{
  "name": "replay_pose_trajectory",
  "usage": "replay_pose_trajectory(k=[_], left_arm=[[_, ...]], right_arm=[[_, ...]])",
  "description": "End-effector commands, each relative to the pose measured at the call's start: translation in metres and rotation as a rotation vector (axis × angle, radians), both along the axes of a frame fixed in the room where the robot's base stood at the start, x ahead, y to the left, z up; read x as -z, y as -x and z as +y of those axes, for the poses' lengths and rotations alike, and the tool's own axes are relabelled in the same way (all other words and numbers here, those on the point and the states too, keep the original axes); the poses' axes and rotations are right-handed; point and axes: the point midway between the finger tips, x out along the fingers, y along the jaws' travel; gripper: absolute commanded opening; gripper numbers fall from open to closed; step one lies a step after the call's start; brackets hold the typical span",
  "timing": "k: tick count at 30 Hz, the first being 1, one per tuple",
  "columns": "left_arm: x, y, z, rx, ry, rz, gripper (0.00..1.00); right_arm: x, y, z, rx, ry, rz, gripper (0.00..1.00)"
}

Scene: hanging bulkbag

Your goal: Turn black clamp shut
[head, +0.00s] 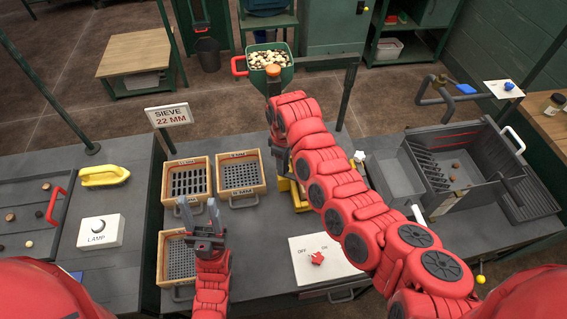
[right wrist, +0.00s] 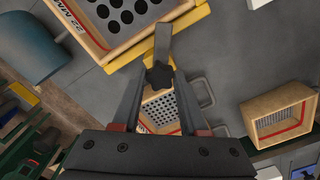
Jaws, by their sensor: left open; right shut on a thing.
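The black clamp (right wrist: 159,76) is a dark star-shaped knob on a grey bar, beside the yellow frame (right wrist: 188,24) that holds a wooden sieve (right wrist: 128,14) marked 22 MM. My right gripper (right wrist: 160,70) is shut on the knob, with a finger on each side of it. My left gripper (head: 200,213) is open and empty, above the bench by the wooden sieves.
Several wooden sieves (head: 240,177) lie at left of the arm. A white OFF/ON switch box (head: 302,249) with a red knob is in front. A green hopper (head: 284,82) of pale and brown pieces stands behind. A LAMP box (head: 100,232) is at left, a grey bin (head: 470,165) at right.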

Motion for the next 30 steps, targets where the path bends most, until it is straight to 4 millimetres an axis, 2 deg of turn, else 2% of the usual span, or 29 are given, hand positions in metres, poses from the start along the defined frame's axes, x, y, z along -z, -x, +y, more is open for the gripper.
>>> replay_pose_trajectory(k=[11,21,30], left_arm=[[0.006,0.000,0.000,0.000,0.000,0.000,0.50],[0.021,0.000,0.000,0.000,0.000,0.000,0.50],[0.031,0.000,0.000,0.000,0.000,0.000,0.50]], right_arm=[[0.000,-0.001,0.000,-0.203,-0.001,-0.003,0.00],[0.001,-0.002,-0.001,-0.460,0.003,-0.004,0.00],[0.000,-0.002,0.000,-0.603,0.001,-0.003,0.00]])
